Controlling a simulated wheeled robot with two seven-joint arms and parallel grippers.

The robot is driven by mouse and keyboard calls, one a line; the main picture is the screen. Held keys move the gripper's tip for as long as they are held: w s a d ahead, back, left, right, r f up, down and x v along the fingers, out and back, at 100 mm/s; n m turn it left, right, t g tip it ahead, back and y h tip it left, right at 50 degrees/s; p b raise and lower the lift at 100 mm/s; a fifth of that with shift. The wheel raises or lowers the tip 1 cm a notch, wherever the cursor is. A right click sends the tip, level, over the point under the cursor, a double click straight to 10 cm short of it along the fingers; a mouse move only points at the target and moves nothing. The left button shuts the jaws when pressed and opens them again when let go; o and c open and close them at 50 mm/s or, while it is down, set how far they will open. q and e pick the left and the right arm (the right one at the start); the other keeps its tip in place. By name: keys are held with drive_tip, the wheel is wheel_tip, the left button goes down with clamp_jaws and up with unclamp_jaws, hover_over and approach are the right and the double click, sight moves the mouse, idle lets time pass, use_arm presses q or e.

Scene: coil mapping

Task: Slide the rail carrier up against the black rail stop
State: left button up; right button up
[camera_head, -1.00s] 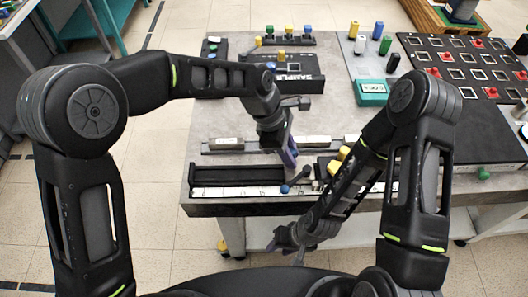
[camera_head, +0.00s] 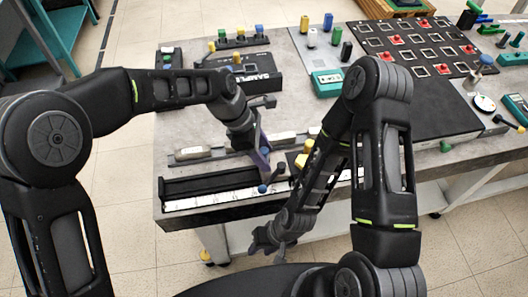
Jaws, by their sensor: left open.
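A long black rail (camera_head: 212,185) with a white scale strip (camera_head: 212,201) lies along the table's front edge. A blue ball knob (camera_head: 262,189) and a grey knob (camera_head: 281,168) stand near its right part. They may belong to the rail carrier, whose body I cannot make out. The black rail stop does not stand out from the black rail. My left gripper (camera_head: 263,162) is open, pointing down just above the rail beside the knobs, and hides part of it. My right gripper (camera_head: 271,241) hangs in front of the table edge, away from the rail; its jaw opening is unclear.
A second rail with pale blocks (camera_head: 194,152) runs behind the black one. A black box (camera_head: 250,76), a teal device (camera_head: 327,83) and a grid board (camera_head: 415,45) stand farther back.

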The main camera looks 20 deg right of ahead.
use_arm(q)
drive_tip(key=b+v, duration=0.1)
drive_tip(key=v, duration=0.6)
drive_tip(key=shift+a+r, duration=0.1)
drive_tip(key=shift+r, duration=0.3)
